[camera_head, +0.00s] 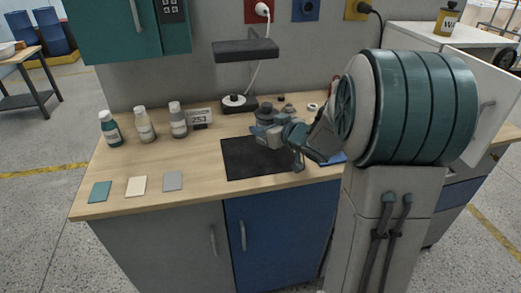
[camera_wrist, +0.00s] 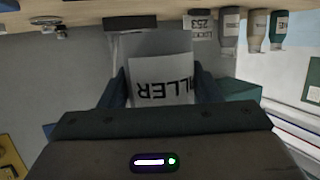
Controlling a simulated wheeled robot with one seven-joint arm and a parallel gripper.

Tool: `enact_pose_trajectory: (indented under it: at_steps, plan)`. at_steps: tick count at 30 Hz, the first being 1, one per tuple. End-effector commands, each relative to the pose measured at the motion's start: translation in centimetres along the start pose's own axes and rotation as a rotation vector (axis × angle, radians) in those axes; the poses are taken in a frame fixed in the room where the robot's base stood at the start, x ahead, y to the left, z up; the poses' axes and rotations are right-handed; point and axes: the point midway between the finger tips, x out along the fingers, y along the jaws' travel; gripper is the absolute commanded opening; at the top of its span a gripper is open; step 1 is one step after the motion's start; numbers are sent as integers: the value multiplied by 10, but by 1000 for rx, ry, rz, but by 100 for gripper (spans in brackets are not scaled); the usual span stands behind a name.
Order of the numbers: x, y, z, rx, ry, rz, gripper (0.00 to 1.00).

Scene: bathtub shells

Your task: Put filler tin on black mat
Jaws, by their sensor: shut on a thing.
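The filler tin (camera_wrist: 160,50) is a grey can with a white label reading "FILLER", upside down in the wrist view. My gripper (camera_wrist: 162,84) is shut on it, with one dark finger on each side. In the head view my gripper (camera_head: 268,134) is over the back right part of the black mat (camera_head: 243,164). The tin is largely hidden by my gripper there, and I cannot tell whether it touches the mat. The mat lies flat on the wooden bench, with its left and front parts bare.
Several labelled bottles (camera_head: 145,125) and a "253" sign (camera_head: 201,118) stand at the back left of the bench (camera_head: 205,191). Three colour cards (camera_head: 136,186) lie at the front left. A dark shelf (camera_head: 246,50) juts from the wall above a round white-and-black item (camera_head: 237,103).

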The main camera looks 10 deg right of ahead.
Motion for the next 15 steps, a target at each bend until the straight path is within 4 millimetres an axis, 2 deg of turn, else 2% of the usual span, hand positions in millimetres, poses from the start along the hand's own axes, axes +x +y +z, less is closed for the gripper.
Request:
enact_pose_trajectory:
  at_steps: [1, 5, 8, 15]
  plan:
    - [0, -10, 6, -1, 2, -3, 21]
    - [0, -23, 14, -1, 3, -2, 21]
    - [0, -27, 17, -1, 3, -1, 21]
    - [10, -27, 49, 1, 1, -2, 21]
